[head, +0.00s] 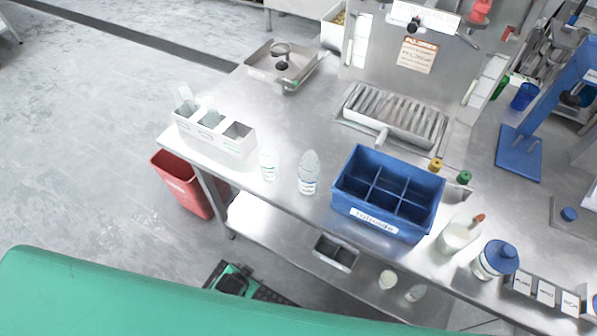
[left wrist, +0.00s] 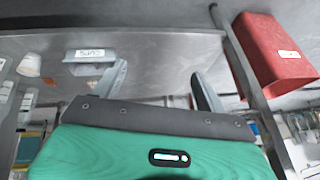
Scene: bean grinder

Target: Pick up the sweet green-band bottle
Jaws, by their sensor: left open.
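A small clear bottle with a green band (head: 268,166) stands upright on the steel table near its front edge. The band's writing is too small to read. A larger clear bottle with a bluish band (head: 307,175) stands just to its right. In the left wrist view my left gripper (left wrist: 160,82) is open, with two grey fingers apart and nothing between them. Neither bottle can be made out in that view. A green and black part in the head view, low in front of the table, seems to be mine. My right gripper is not in view.
A white divided holder (head: 240,146) stands left of the bottles, a blue compartment crate (head: 386,226) right. A red bin (head: 180,185) stands by the table's left leg; it also shows in the left wrist view (left wrist: 272,55). A small metal container (head: 335,252) sits below the tabletop.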

